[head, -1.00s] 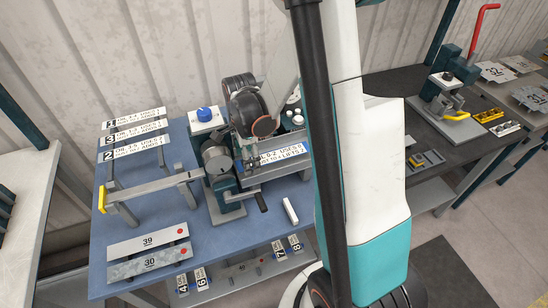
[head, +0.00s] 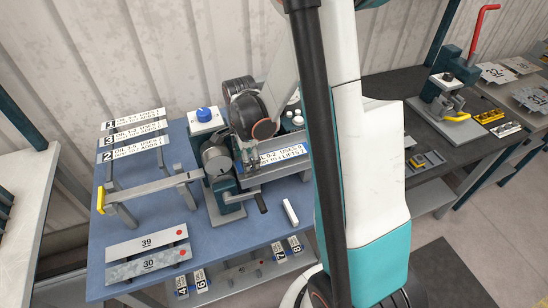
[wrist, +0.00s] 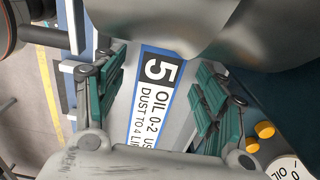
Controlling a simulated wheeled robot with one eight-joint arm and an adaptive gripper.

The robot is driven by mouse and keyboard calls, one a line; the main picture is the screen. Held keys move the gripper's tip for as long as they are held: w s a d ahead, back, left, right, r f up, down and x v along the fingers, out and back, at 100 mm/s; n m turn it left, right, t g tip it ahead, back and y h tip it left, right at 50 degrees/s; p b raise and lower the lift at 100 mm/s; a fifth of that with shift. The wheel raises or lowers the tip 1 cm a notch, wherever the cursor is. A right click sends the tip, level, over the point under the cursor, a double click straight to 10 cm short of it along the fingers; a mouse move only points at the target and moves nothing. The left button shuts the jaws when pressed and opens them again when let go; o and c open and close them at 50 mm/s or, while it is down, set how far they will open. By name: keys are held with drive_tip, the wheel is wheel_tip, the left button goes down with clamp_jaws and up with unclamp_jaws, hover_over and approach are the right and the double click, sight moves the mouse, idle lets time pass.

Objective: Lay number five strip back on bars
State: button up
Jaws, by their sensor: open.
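The bars (head: 112,177) stand at the left of the blue table. Strips 1 (head: 137,118), 3 (head: 137,132) and 2 (head: 137,149) lie across their back part; the front part is bare.
A crossbar with a yellow end (head: 101,200) stands in front of the bars. Grey plates 39 (head: 147,241) and 30 (head: 149,264) lie at the table's front. A blue-knobbed box (head: 205,117) stands behind the machine. A crank handle (head: 260,203) sticks out in front.

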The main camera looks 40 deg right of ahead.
drive_tip(key=c, duration=1.1)
drive_tip(key=shift+r+p, duration=0.35)
drive_tip(key=shift+p, duration=0.15)
wheel_tip(320, 180, up, 20)
drive_tip(key=p, duration=0.3)
drive_tip(key=shift+f, duration=0.15)
